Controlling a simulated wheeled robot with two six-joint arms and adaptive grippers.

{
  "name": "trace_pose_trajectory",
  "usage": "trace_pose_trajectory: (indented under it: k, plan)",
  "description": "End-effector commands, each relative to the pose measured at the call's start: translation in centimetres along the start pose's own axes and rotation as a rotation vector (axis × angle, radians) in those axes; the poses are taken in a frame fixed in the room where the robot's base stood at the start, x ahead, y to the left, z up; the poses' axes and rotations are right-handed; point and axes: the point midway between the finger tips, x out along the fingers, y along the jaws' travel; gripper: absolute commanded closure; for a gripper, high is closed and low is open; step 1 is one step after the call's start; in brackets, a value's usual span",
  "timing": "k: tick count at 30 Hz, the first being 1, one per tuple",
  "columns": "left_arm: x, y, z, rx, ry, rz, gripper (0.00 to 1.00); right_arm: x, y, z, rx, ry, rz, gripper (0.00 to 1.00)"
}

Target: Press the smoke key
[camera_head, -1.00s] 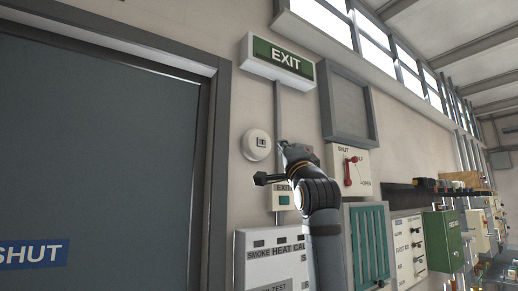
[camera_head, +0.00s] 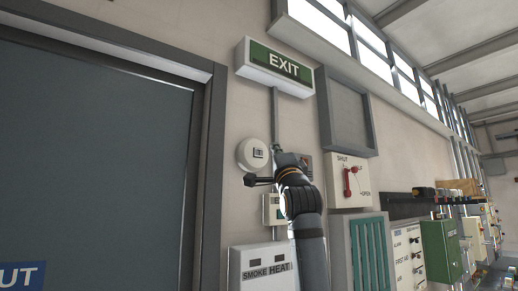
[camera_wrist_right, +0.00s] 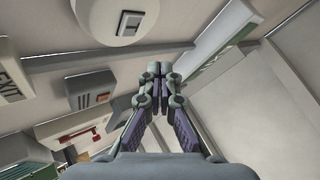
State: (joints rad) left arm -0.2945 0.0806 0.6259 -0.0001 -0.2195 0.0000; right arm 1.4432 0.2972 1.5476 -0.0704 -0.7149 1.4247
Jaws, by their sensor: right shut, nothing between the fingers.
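A white wall panel (camera_head: 248,285) with the labels SMOKE and HEAT stands at the bottom of the head view. I cannot make out the smoke key itself. My right gripper (camera_head: 279,151) is shut and empty, above the panel and near the wall. Its closed fingertips (camera_wrist_right: 160,70) show in the right wrist view. My left gripper is not in view.
A round white wall device (camera_head: 252,154) is just left of the gripper; it also shows in the wrist view (camera_wrist_right: 115,20). A red lever box (camera_head: 349,183) is to the right, a grey door (camera_head: 90,160) left.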

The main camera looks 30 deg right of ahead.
Motion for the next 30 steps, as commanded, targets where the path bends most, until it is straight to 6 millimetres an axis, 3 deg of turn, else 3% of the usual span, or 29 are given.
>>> trace_pose_trajectory:
  k: [3, 9, 30]
  plan:
    - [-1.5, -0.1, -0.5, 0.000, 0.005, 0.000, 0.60, 1.4, 0.6, 0.9, -0.001, -0.002, 0.003, 1.00]
    - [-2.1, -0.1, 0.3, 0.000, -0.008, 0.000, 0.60, 2.6, 1.8, 1.9, 0.000, -0.001, 0.001, 1.00]
    - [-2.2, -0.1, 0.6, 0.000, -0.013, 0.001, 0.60, 2.9, 2.2, 2.2, -0.001, -0.001, 0.000, 1.00]
